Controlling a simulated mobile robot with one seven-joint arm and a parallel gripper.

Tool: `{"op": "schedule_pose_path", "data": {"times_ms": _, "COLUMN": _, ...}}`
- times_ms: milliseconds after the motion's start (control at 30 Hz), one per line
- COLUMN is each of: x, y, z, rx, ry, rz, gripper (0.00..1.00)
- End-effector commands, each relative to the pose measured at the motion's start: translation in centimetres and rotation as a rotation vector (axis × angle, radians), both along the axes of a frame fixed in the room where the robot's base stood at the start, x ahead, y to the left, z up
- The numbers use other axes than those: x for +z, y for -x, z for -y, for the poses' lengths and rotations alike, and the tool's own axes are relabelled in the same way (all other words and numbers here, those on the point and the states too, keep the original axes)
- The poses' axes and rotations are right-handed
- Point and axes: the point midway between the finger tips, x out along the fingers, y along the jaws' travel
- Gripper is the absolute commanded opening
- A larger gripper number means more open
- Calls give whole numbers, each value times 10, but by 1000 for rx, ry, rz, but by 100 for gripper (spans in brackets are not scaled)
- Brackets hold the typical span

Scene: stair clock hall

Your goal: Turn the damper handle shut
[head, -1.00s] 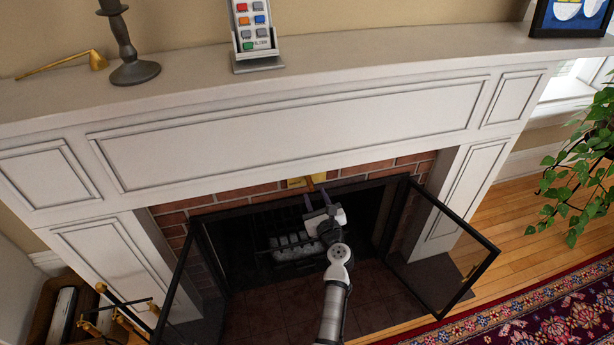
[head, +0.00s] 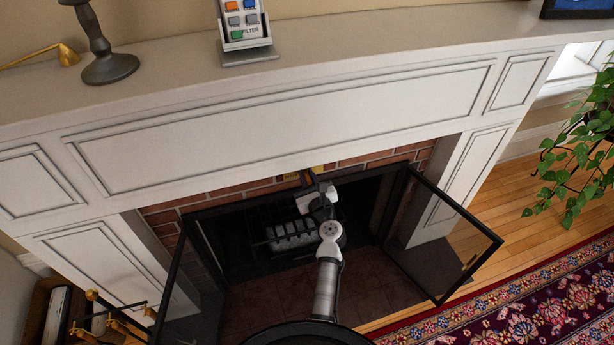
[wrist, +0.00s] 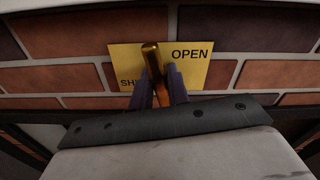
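The damper handle (wrist: 152,58) is a brown-gold bar in front of a yellow plate (wrist: 195,72) on the brick strip. In the wrist view the plate reads OPEN at right; the word at left, starting "SH", is partly hidden. The handle stands near the plate's middle, slightly tilted. My gripper (wrist: 160,85) has its two dark fingers close together, one on each side of the handle, and looks shut on it. In the head view my gripper (head: 312,182) is at the top of the firebox opening, below the plate (head: 318,169), and small.
Glass fireplace doors stand open at left (head: 186,285) and right (head: 440,235). The white mantel (head: 290,85) overhangs just above. A log grate (head: 290,232) sits in the firebox. Fire tools (head: 110,318) stand at lower left, a plant (head: 585,150) at right.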

Motion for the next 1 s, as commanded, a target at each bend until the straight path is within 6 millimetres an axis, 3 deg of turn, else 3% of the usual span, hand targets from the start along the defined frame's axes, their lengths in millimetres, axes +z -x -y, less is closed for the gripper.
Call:
{"op": "schedule_pose_path", "data": {"times_ms": 133, "x": 0, "y": 0, "z": 0, "rx": 0, "ry": 0, "rz": 0, "gripper": 0}}
{"op": "schedule_pose_path", "data": {"times_ms": 567, "x": -2, "y": 0, "z": 0, "rx": 0, "ry": 70, "rz": 23, "gripper": 0}}
{"op": "schedule_pose_path", "data": {"times_ms": 1000, "x": -4, "y": 0, "z": -2, "rx": -1, "ry": 412, "rz": 136, "gripper": 0}}
